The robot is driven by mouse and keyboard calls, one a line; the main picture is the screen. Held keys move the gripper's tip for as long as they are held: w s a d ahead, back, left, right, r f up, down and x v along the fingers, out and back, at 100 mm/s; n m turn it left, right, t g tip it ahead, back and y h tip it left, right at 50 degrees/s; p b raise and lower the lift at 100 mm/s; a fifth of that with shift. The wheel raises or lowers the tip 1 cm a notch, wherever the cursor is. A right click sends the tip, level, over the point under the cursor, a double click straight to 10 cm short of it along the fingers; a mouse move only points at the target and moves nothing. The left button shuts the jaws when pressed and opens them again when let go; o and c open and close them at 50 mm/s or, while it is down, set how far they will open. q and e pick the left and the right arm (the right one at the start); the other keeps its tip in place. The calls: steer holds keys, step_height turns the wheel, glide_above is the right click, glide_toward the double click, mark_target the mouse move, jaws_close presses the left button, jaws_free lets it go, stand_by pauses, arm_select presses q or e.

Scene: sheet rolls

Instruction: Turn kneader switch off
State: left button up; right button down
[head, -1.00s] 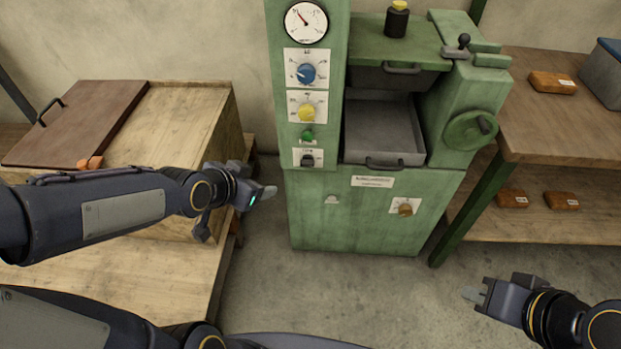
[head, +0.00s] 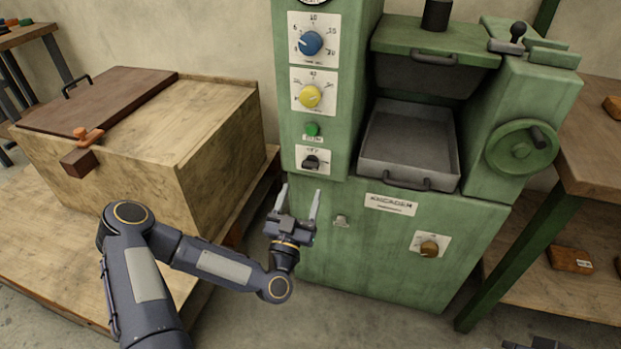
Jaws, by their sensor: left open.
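The green machine (head: 385,255) stands in front of me. A black switch (head: 311,162) sits on a white label plate low on its left control column; the lettering is too small to read surely. A brown knob (head: 428,249) sits on another white plate on the lower front panel. I cannot tell from the lettering which one is the kneader switch. My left gripper (head: 300,196) is open and empty, fingers pointing up, just below the black switch and apart from it. My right gripper (head: 536,343) barely shows at the bottom edge; its fingers are not clear.
Above the switch are a green button (head: 312,129), a yellow dial (head: 310,96) and a blue dial (head: 310,43). A grey tray (head: 410,145) and a handwheel (head: 521,147) are to the right. A wooden chest (head: 150,150) stands left, a wooden shelf right.

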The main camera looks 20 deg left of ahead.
mark_target(310, 166)
arm_select(q)
steer(key=x, duration=0.7)
steer(key=shift+w+r, duration=0.1)
steer(key=shift+w, duration=0.05)
steer(key=shift+c, duration=0.3)
steer(key=shift+d, duration=0.1)
steer(key=c, duration=0.9)
